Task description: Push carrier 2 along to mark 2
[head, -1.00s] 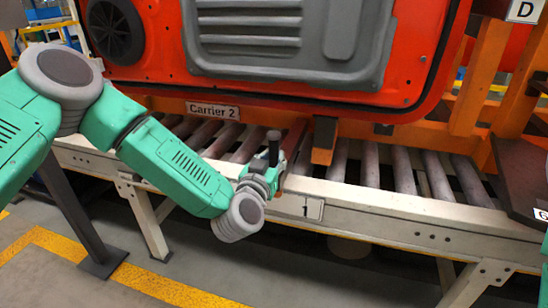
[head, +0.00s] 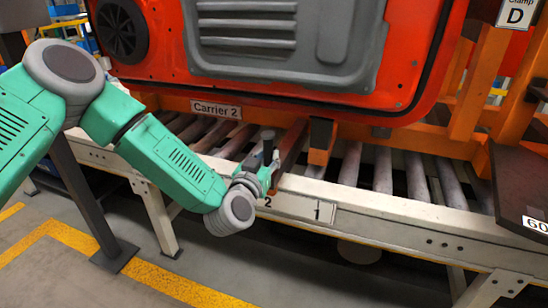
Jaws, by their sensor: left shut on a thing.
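Carrier 2 is an orange frame (head: 320,141) on the roller line, with a "Carrier 2" plate (head: 216,109) and a large red door panel (head: 402,75) on it. My left gripper (head: 268,170) is at the line's near edge, shut on a part at the carrier's lower front by an upright dark-topped post (head: 268,146). The gripper hides most of what it holds. Mark 2 (head: 267,202) shows as a small plate on the cream rail, partly covered by my gripper. Mark 1 (head: 319,211) is just to its right. My right gripper is not in view.
The cream conveyor rail (head: 400,229) runs across the view, with bare rollers (head: 383,170) to the right. A dark plate (head: 521,190) stands at the right edge, below a "Clamp D" sign (head: 517,14). A dark post (head: 85,195) stands at the left on the floor.

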